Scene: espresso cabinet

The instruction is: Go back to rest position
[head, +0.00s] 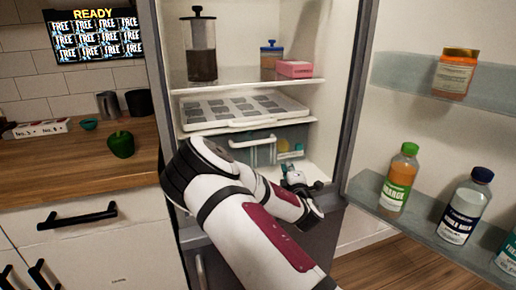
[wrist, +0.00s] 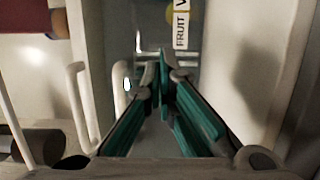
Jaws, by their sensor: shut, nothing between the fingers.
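My gripper (wrist: 161,62) is shut and empty in the wrist view, its two teal-lined fingers together at the tips. It is inside the lower part of the open fridge (head: 247,77). In the head view my white and dark red arm reaches in from the bottom of the picture, and the fingertips are hard to make out there. In the wrist view a label reading "FRUIT V" (wrist: 181,28) shows just past the fingertips. A pale bar handle (wrist: 78,105) is left of the fingers.
The fridge door, with bottles such as a green-capped one (head: 398,180), stands open at right. A white tray (head: 240,123) sits on a shelf above my arm. The fridge's side walls are close around my gripper. A wooden counter (head: 60,165) with a green pepper (head: 121,145) is at left.

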